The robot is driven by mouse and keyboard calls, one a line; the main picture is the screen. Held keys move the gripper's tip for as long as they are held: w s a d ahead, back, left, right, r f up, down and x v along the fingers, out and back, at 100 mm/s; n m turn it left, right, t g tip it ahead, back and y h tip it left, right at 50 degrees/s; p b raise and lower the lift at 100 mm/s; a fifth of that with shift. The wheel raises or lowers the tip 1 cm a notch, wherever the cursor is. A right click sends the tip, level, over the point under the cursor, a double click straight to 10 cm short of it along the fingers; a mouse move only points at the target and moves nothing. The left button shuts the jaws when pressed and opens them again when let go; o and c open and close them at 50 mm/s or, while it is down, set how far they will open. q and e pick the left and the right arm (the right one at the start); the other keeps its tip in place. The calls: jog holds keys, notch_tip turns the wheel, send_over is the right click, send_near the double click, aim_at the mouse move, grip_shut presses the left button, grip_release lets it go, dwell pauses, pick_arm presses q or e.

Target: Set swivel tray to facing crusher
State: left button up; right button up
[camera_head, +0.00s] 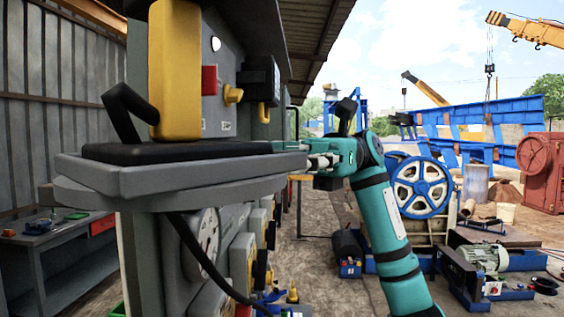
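The swivel tray (190,180) is a grey slab with a dark top, at left centre, close to me. A yellow block-shaped device (175,70) and a black handle-like part (130,110) stand over it. My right gripper (312,160), on a teal arm from the lower right, is at the tray's right end. Its fingers overlap the tray edge in the picture; I cannot tell whether they grip it. The crusher, with a blue-rimmed flywheel (422,188), stands farther back, right of centre. My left gripper is not in view.
A grey cabinet with dials (205,240) and switches stands under and behind the tray; a black cable hangs in front. A workbench (60,235) is at left. A motor (485,257) and a red machine (545,170) are at right. Open ground lies between cabinet and crusher.

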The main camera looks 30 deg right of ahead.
jog(key=shift+d, duration=0.15)
jog(key=v, duration=1.1)
jog(key=shift+d, duration=0.3)
jog(key=shift+w, duration=0.1)
